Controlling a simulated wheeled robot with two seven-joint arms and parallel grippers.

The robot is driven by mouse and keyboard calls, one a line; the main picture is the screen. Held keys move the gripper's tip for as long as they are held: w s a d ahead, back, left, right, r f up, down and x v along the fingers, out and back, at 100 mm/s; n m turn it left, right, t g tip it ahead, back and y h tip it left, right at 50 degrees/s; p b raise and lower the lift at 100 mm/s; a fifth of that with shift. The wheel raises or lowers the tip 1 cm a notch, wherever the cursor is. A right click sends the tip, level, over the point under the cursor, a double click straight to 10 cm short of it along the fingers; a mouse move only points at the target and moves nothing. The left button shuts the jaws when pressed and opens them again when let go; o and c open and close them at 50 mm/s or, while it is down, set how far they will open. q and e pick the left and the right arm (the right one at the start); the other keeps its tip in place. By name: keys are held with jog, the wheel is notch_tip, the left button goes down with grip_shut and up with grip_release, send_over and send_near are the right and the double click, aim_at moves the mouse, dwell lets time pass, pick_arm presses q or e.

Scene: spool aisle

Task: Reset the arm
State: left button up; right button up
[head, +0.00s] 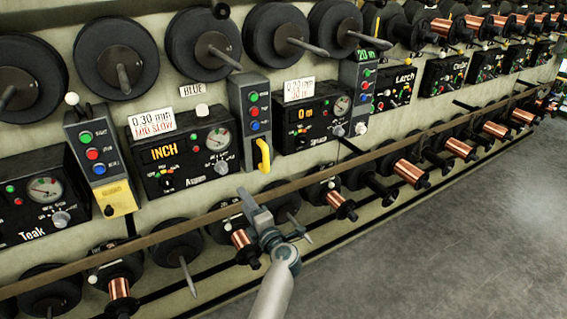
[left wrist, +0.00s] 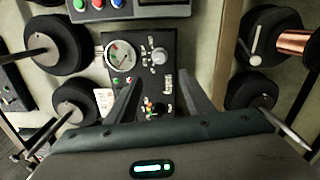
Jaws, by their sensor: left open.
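My left arm (head: 275,290) reaches up from the bottom middle of the head view. Its gripper (head: 250,200) is in front of the brown rail, below the panel marked INCH. In the left wrist view the two dark fingers (left wrist: 158,85) stand apart with nothing held between them. A black control panel (left wrist: 130,50) with a round gauge shows behind and between the fingers; I cannot tell whether they touch it. My right gripper is not in view.
The brown rail (head: 205,215) runs across the wall of spools. The INCH panel (head: 185,153), a yellow handle (head: 263,155) and a copper spool (head: 342,205) are near the gripper. Spindles stick out of the black discs. Grey floor (head: 470,240) is clear at the right.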

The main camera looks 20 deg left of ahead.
pick_arm(q)
jog(key=shift+f, duration=0.1)
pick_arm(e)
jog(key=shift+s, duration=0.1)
pick_arm(q)
jog(key=s+d+f+m+t+h, duration=0.1)
jog(key=s+d+f+m+h, duration=0.35)
jog(key=f+m, duration=0.3)
jog(key=s+d+f+m+t+h, duration=0.2)
jog(key=s+d+f+m+h, duration=0.15)
jog(key=d+f+m, duration=0.45)
jog(key=s+d+f+m+t+h, duration=0.1)
jog(key=s+d+f+m+h, duration=0.2)
jog(key=f+m+h, duration=0.45)
jog(key=s+d+f+m+g, duration=0.2)
jog(key=s+f+m+g, duration=0.6)
jog(key=s+f, duration=1.7)
jog(key=s, duration=0.4)
jog(key=shift+d+f+m, duration=0.15)
jog(key=shift+f+m, duration=0.15)
jog(key=shift+m, duration=0.1)
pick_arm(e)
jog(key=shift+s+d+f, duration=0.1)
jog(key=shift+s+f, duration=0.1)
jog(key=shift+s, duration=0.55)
pick_arm(q)
jog(key=shift+s, duration=0.1)
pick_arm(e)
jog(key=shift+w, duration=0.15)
